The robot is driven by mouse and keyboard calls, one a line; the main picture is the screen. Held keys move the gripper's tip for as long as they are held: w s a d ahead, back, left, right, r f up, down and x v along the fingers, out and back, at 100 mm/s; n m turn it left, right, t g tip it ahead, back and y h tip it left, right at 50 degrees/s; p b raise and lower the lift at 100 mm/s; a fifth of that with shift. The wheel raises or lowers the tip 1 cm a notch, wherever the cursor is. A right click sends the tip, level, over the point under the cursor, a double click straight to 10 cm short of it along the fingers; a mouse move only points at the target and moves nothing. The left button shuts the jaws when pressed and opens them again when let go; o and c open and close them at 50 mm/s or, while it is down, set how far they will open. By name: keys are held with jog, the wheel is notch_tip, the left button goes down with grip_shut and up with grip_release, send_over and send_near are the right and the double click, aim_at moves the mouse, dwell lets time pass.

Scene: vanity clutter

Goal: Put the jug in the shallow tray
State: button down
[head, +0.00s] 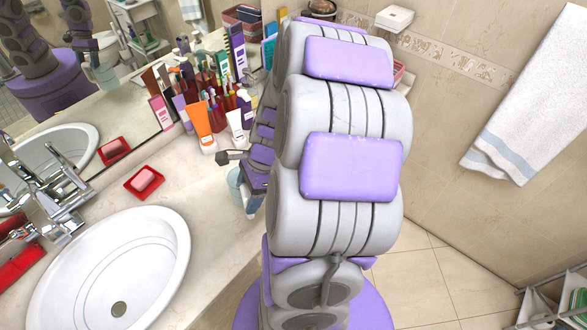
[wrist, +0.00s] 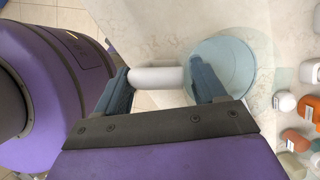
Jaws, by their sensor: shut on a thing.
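The jug (wrist: 240,66) shows in the wrist view as a round, pale blue-green body standing on or just above the pale counter. A white cylindrical part (wrist: 156,77), seemingly its handle, lies between the fingers. My gripper (wrist: 163,84) is shut on the jug, one finger to the left of the white part and the other over the blue-green body. In the head view the jug (head: 236,184) is a pale blue patch beside my gripper (head: 240,172), partly hidden by my arm. I cannot clearly make out a shallow tray; my arm may hide it.
A white sink (head: 68,285) with a chrome tap (head: 62,190) is at left. A red soap dish (head: 133,193) holds pink soap. An orange tube (head: 199,120), a white tube (head: 236,124) and several bottles crowd the counter by the mirror. A towel (head: 527,105) hangs at right.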

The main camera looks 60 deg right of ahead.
jog(key=s+d+m+t+h+b, duration=0.1)
jog(key=s+d+m+b, duration=0.2)
jog(key=s, duration=0.8)
jog(key=shift+w+d+f+b, duration=0.4)
jog(key=shift+w+d+f, duration=0.65)
jog(key=shift+d, duration=1.45)
jog(key=shift+w+d+f+b, duration=0.35)
jog(key=shift+w+d+f, duration=0.7)
jog(key=shift+d, duration=1.45)
jog(key=shift+w+d+f+b, duration=0.5)
jog(key=shift+w+d, duration=1)
jog(key=shift+d, duration=1)
jog(key=shift+f, duration=0.15)
jog(key=shift+c, duration=0.4)
grip_release()
